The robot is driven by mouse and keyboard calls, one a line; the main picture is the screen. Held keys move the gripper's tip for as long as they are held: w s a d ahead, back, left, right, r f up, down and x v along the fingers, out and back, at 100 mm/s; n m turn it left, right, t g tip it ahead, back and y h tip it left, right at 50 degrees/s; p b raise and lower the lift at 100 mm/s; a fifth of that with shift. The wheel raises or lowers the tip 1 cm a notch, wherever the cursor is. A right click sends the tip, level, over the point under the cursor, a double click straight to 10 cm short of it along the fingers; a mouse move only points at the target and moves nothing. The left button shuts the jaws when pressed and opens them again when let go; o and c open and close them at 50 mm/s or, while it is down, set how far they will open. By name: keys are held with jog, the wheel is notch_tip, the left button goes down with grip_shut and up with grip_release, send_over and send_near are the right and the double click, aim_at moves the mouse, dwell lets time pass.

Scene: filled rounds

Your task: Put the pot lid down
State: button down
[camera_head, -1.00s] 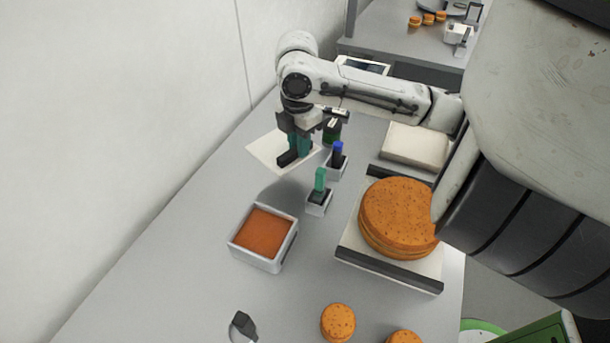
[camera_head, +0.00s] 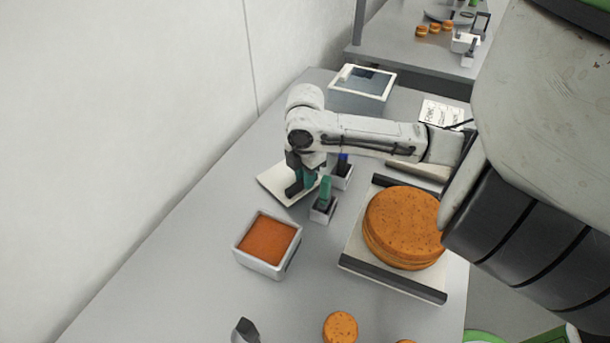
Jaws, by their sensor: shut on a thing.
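A thin white square plate, which I take to be the pot lid (camera_head: 275,184), is at the left of the counter. My gripper (camera_head: 296,190), with dark and teal fingers, is shut on it, and the arm partly covers it. The lid is at or very near counter level; I cannot tell whether it touches. An open white square pot (camera_head: 267,266) with an orange-brown filling stands nearer, below the lid in the picture and apart from it.
A large layered cake (camera_head: 402,222) sits on a board to the right. A glass-topped container (camera_head: 362,87) stands behind. The counter's left strip is clear.

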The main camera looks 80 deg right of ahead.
jog(key=c, duration=1)
grip_release()
notch_tip(320, 180, up, 12)
jog(key=shift+r+b, duration=0.1)
jog(key=shift+b, duration=0.3)
